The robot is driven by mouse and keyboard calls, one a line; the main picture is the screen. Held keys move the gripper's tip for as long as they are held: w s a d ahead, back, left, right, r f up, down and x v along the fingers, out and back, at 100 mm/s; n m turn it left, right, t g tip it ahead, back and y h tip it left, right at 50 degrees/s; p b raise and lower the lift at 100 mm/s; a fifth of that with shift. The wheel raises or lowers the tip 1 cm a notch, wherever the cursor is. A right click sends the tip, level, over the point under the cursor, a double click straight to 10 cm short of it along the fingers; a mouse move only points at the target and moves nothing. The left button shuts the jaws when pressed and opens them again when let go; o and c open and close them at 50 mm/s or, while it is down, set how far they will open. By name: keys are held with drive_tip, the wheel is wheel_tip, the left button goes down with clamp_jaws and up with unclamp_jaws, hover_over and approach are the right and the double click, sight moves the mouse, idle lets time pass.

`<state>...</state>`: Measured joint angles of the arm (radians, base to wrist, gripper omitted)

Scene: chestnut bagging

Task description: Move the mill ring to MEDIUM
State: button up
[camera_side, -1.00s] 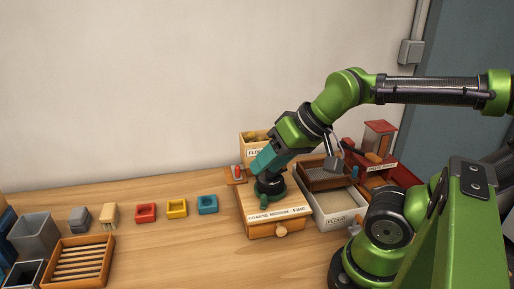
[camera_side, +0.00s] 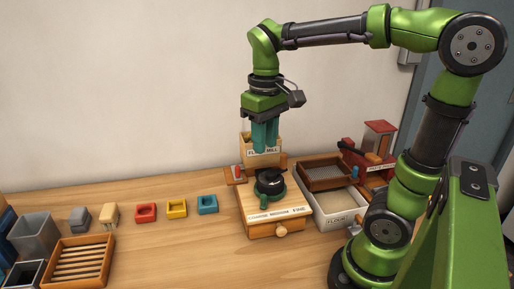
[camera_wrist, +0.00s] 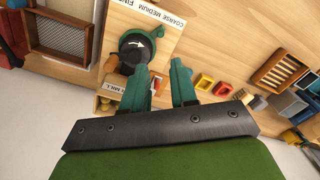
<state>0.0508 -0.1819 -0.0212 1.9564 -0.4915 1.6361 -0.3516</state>
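The mill ring (camera_side: 271,189) is a dark green collar around a black top on the wooden mill (camera_side: 272,231). A green knob sticks out toward the mill's front. In the wrist view the black top (camera_wrist: 131,54) carries a white curved arrow. The label strip (camera_side: 276,213) on the front edge reads COARSE, MEDIUM, FINE in the wrist view (camera_wrist: 157,12); which word the ring is set to I cannot tell. My gripper (camera_side: 265,150) points down above and behind the ring, apart from it. Its teal fingers (camera_wrist: 166,72) are apart with nothing between them.
A wooden box labelled as a mill (camera_side: 248,151) stands close behind my fingers. A flour bin (camera_side: 341,220) and sieve tray (camera_side: 325,176) sit to the right. Red, yellow and blue cups (camera_side: 207,204) stand left, with clear table in front of them.

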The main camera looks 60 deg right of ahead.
sight(264, 195)
wheel_tip(264, 195, down, 15)
drive_tip(key=shift+a+f, duration=0.1)
drive_tip(key=shift+f, duration=0.1)
idle(0.3)
clamp_jaws()
